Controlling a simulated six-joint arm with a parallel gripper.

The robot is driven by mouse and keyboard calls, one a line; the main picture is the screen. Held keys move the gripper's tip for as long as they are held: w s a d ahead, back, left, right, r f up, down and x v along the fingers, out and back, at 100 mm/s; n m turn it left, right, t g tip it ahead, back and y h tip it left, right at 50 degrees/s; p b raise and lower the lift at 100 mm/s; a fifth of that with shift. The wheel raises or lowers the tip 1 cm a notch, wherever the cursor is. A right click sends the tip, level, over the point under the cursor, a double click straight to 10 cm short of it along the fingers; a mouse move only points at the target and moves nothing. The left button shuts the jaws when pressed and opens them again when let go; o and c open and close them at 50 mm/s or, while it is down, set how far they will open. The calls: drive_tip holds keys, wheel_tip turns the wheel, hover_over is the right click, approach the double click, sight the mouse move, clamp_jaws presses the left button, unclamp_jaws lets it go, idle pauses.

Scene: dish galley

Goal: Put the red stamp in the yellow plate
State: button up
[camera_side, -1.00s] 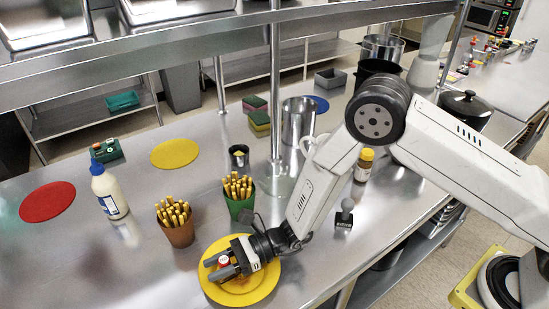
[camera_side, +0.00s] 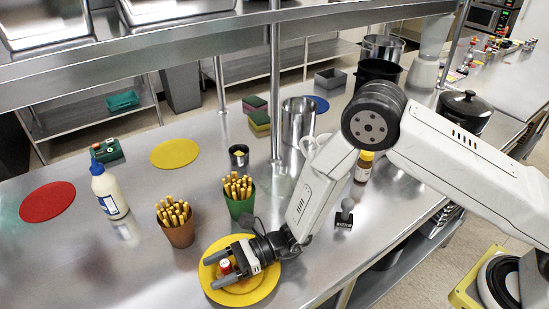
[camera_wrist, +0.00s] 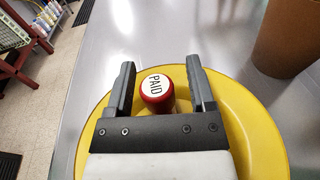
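The red stamp (camera_side: 226,267), with a white top reading PAID (camera_wrist: 155,86), stands between the fingers of my gripper (camera_side: 219,270). It is over the yellow plate (camera_side: 262,288) and appears to rest on it, though its base is hidden. In the wrist view, gaps show between the stamp and both fingers of my gripper (camera_wrist: 160,92), so it is open around the stamp. The yellow plate (camera_wrist: 262,120) spreads beneath the fingers and is partly covered by them.
A brown cup (camera_side: 179,234) and a green cup (camera_side: 239,206), both holding yellow sticks, stand just behind the plate. A dark stamp (camera_side: 344,217) stands to the right. A white bottle (camera_side: 108,194), a red disc (camera_side: 47,201) and a yellow disc (camera_side: 174,153) are farther left.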

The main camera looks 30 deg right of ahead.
drive_tip(key=shift+r, duration=0.1)
drive_tip(key=shift+r, duration=0.4)
drive_tip(key=shift+d+r, duration=0.15)
drive_tip(key=shift+d, duration=0.1)
drive_tip(key=d, duration=0.3)
drive_tip(key=s+d, duration=0.1)
drive_tip(key=d, duration=0.3)
drive_tip(key=s+d+r, duration=0.1)
drive_tip(key=d, duration=0.3)
drive_tip(key=shift+d, duration=0.15)
